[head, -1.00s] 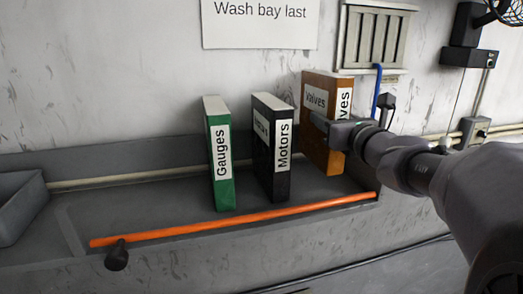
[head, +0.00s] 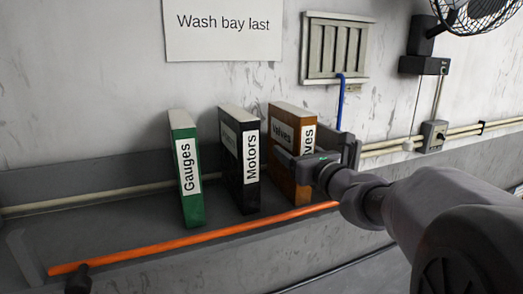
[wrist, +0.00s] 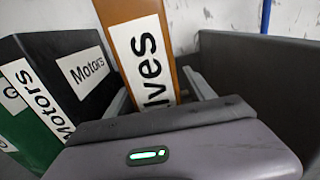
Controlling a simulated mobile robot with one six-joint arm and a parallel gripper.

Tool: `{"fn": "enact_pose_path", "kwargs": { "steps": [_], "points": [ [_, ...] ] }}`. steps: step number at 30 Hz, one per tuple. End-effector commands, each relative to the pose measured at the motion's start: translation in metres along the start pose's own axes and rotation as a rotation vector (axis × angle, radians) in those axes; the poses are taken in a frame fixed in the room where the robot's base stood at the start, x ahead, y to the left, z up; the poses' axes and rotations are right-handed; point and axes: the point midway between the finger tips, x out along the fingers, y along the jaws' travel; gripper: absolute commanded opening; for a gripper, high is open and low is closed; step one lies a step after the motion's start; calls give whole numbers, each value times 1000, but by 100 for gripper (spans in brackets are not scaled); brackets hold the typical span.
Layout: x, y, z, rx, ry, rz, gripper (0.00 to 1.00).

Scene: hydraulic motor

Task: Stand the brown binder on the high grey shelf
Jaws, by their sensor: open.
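The brown binder (head: 292,111), labelled Valves, stands upright on a grey shelf (head: 110,238) at the right end of a row of three. My gripper (head: 318,152) is open and level with the binder's middle, with one finger across its labelled side in the head view and the other to its right. In the wrist view the binder's spine (wrist: 136,20) rises between the two open fingers (wrist: 160,95). I cannot tell whether either finger touches it. The gripper hides part of the spine and the lower right of the binder.
A black Motors binder (head: 238,190) stands just left of the brown one, and a green Gauges binder (head: 190,208) farther left. An orange bar (head: 190,240) runs along the shelf's front. A dark grey wall (wrist: 262,75) stands right of the fingers in the wrist view.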

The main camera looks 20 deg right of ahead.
Motion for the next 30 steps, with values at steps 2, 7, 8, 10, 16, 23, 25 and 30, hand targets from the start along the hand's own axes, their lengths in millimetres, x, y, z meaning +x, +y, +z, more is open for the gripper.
{"fn": "enact_pose_path", "kwargs": {
  "steps": [2,7,8,10,16,23,25,30],
  "points": [
    [-13,-1,-1,-2,-2,-3,63],
    [-57,-1,-2,-3,-2,-5,63],
    [-64,-1,-2,-2,-3,-4,63],
    [-80,-1,-1,-2,-3,-4,63],
    [-110,0,-1,-2,-1,-2,63],
    [-135,139,-58,-521,189,391,63],
    [-178,204,-105,-941,254,670,63],
    [-274,234,-187,-1878,208,1193,63]
  ]
}}
